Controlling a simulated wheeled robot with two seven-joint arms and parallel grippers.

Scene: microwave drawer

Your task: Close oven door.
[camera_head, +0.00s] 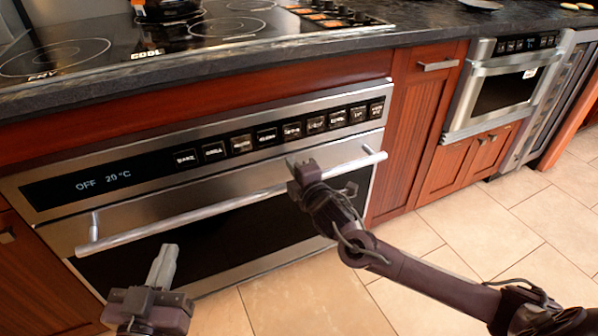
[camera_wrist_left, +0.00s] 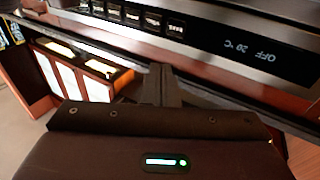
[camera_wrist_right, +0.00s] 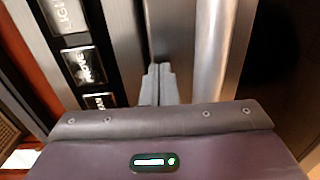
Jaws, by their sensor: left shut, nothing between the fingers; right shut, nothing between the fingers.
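The oven door (camera_head: 240,236) is a steel-framed dark panel with a long bar handle (camera_head: 225,209). It stands upright, flush or nearly flush with the oven front; I cannot tell whether a small gap remains. My right gripper (camera_head: 294,163) is shut and empty, its tips at the steel strip above the handle bar. In the right wrist view the tips (camera_wrist_right: 158,72) point at that strip, beside the handle (camera_wrist_right: 210,55); contact is unclear. My left gripper (camera_head: 169,249) is shut and empty, in front of the door's lower left, below the handle.
The oven's control panel (camera_head: 135,172) reads OFF 20 °C. A dark countertop (camera_head: 150,72) with a cooktop lies above. A microwave (camera_head: 505,83) is set in the cabinets at right. The tiled floor (camera_head: 430,235) is clear apart from my right arm above it.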

